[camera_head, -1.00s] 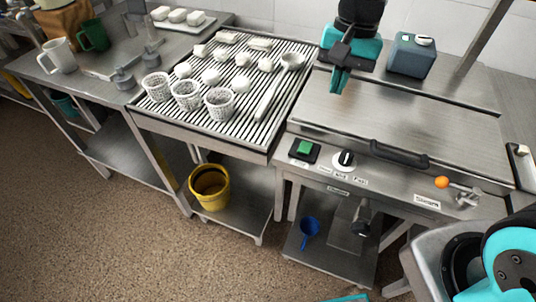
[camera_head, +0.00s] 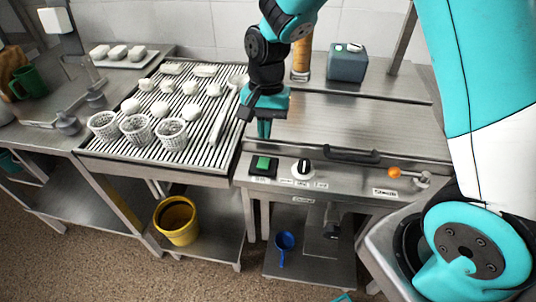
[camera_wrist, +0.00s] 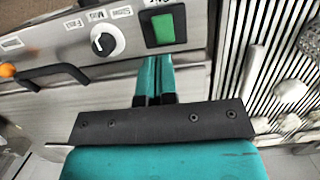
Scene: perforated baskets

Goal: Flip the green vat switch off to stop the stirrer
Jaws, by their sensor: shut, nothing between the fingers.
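The green switch (camera_head: 263,164) is a green rocker in a black frame on the vat's front panel, left of the speed dial. In the wrist view the switch (camera_wrist: 163,28) shows just beyond my fingertips. My gripper (camera_head: 264,131) points down above the vat's left end, a little behind and above the switch. Its teal fingers (camera_wrist: 154,64) are together and empty, and I see no contact with the switch. The vat (camera_head: 350,118) has a flat steel cover, so no stirrer is visible. Which way the rocker is tilted cannot be told.
A dial (camera_head: 303,169) marked Slow, Mid, Fast sits right of the switch. Right of it are a black handle (camera_head: 351,155) and an orange-knobbed valve (camera_head: 394,173). A slatted drain table (camera_head: 190,162) with perforated baskets (camera_head: 137,130) stands left.

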